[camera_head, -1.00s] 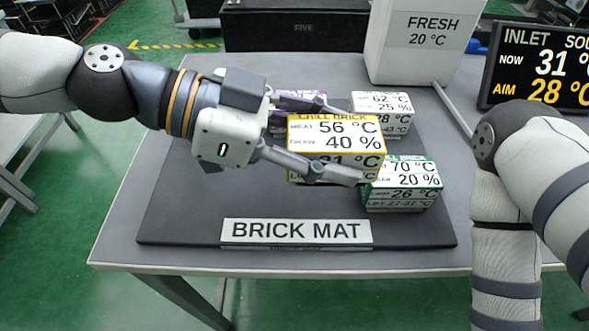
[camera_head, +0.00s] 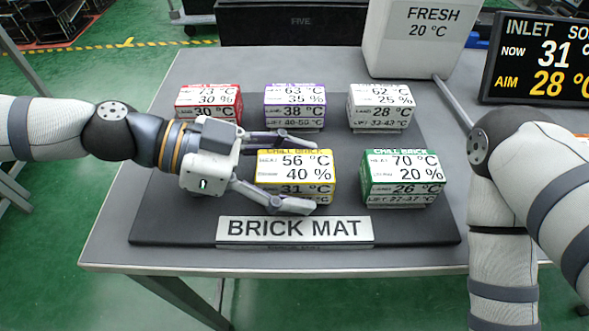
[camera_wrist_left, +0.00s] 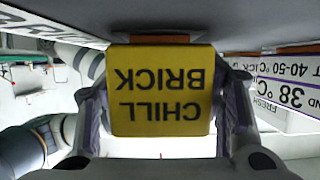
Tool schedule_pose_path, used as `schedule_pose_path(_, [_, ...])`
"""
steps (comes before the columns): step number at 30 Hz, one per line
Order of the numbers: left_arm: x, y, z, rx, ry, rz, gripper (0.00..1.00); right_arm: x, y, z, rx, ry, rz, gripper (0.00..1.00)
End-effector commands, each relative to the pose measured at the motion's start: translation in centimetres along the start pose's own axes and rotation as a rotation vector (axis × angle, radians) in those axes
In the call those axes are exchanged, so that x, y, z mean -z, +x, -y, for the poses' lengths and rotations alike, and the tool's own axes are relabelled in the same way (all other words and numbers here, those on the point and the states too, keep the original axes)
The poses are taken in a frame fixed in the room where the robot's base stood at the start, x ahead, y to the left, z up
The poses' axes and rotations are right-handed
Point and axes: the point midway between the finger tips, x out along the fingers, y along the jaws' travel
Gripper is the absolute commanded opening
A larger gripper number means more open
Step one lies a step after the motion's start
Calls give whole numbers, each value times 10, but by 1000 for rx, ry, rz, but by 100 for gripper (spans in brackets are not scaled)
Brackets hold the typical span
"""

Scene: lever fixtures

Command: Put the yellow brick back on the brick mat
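The yellow brick (camera_head: 294,173) is upright over the front middle of the dark brick mat (camera_head: 160,215), behind the BRICK MAT label (camera_head: 294,229). It is at or just above the mat; I cannot tell whether it touches. My left gripper (camera_head: 300,178) reaches in from the left, with one finger behind the brick and one in front, and appears shut on it. In the left wrist view the brick's yellow end (camera_wrist_left: 160,90), with upside-down CHILL BRICK lettering, sits between both finger pads. My right gripper is out of view.
The green brick (camera_head: 401,178) stands just right of the yellow one. Red (camera_head: 208,101), purple (camera_head: 295,105) and white (camera_head: 380,106) bricks stand in the row behind. A white FRESH box (camera_head: 415,40) and a display (camera_head: 540,65) are at the back right.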

Motion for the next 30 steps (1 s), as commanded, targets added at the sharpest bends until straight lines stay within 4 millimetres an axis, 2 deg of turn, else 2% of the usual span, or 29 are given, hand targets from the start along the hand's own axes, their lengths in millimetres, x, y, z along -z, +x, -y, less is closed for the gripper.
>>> schedule_pose_path(13, [2,-1,0,0,2,0,66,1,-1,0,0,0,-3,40])
schedule_pose_path(16, [5,-7,1,3,3,0,66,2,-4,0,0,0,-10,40])
schedule_pose_path(20, [5,-32,1,6,2,-1,66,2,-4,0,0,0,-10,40])
schedule_pose_path(27, [5,-90,1,7,2,-1,66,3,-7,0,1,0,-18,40])
schedule_pose_path(30, [5,-107,1,5,3,0,66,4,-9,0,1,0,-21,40])
